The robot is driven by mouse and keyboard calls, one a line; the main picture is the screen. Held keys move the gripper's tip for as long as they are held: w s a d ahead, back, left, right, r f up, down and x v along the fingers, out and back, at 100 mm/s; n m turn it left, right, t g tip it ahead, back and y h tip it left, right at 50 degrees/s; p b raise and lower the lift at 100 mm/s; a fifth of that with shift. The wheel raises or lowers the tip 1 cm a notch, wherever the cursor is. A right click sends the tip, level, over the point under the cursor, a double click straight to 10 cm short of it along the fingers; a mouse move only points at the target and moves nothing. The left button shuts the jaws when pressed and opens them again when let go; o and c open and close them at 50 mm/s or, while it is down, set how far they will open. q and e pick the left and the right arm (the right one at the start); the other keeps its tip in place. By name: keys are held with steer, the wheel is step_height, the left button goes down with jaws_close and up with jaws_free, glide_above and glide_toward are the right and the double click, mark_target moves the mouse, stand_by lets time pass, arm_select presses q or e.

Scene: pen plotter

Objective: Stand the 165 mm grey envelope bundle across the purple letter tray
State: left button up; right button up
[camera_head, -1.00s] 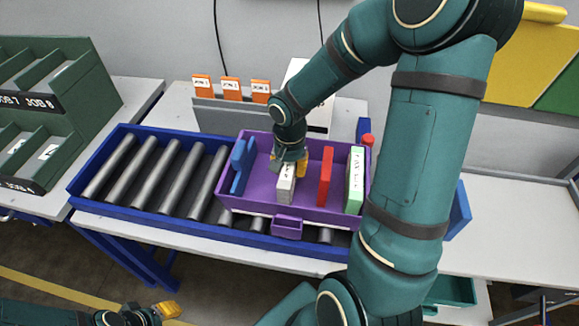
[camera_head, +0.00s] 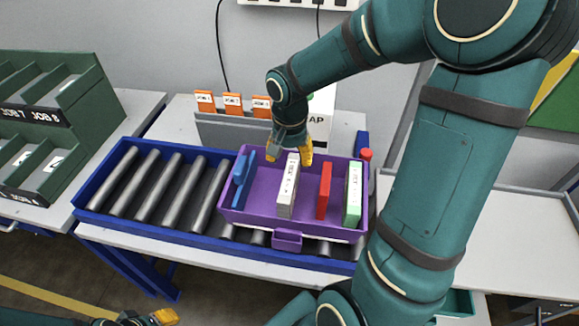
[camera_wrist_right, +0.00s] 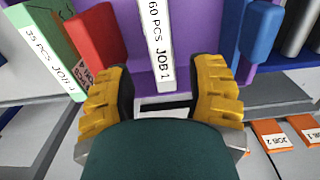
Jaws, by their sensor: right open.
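The grey envelope bundle (camera_head: 288,186) with a white printed face stands upright in the purple letter tray (camera_head: 262,208), between the blue pieces and the red block. Its label, "60 PCS JOB 1", shows in the right wrist view (camera_wrist_right: 157,40). My right gripper (camera_head: 289,150) is open and empty at the tray's back edge, above and behind the bundle. In the right wrist view its yellow fingers (camera_wrist_right: 161,100) are spread, with the bundle beyond them and apart from both. My left gripper (camera_head: 163,317) shows only partly at the bottom left; its opening is unclear.
In the tray also stand blue pieces (camera_head: 243,180), a red block (camera_head: 324,190) and a pale green bundle (camera_head: 353,193). The tray sits on a blue-framed roller conveyor (camera_head: 160,185). Orange job cards (camera_head: 233,103) stand behind. Green shelves (camera_head: 50,125) are at left.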

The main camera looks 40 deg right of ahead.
steer(key=shift+r, duration=1.3)
